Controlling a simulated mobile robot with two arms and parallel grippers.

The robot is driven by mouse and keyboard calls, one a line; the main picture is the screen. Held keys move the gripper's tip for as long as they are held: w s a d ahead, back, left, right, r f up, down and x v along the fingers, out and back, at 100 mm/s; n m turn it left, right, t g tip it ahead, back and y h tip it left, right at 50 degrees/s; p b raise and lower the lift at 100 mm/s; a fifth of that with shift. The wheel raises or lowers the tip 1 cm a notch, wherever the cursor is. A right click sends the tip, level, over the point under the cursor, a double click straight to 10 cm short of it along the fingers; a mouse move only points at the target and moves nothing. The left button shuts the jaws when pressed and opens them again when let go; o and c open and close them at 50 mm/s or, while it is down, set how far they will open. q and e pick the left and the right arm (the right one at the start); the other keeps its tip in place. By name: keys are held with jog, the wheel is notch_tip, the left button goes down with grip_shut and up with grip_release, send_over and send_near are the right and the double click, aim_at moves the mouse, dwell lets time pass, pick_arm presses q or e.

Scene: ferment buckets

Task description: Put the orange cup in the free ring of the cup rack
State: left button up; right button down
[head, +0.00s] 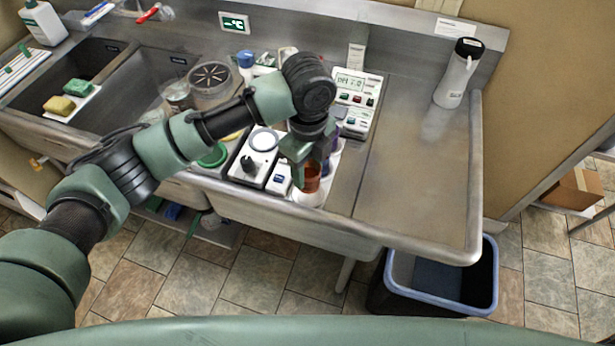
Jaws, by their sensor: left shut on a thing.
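My left gripper (304,160) points down at the front of the counter and is shut on the orange cup (311,180), which is upright. The cup is directly over or within the front white ring of the cup rack (308,198); I cannot tell whether it is seated or held just above. The rest of the white rack runs back behind the gripper and is largely hidden. A purple thing, perhaps another cup, shows in part behind the gripper. My right gripper is not in view.
A pH meter (350,82) stands behind the rack. A scale-like device with a round plate (263,140) and a green ring (213,156) are to the left. The steel counter (415,170) at right is clear up to a white pump bottle (458,73). A bin (440,274) stands below.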

aim_at(308, 182)
pick_arm(q)
notch_tip(308, 182, down, 4)
jog(key=shift+f+p, duration=0.1)
jog(key=shift+p, duration=0.3)
jog(key=shift+f, duration=0.2)
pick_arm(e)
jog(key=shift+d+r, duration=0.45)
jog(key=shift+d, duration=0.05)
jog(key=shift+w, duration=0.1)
pick_arm(q)
jog(key=shift+f, duration=0.15)
jog(key=o, duration=1.4)
notch_tip(308, 182, up, 12)
jog(key=b, duration=0.3)
jog(key=shift+r, duration=0.2)
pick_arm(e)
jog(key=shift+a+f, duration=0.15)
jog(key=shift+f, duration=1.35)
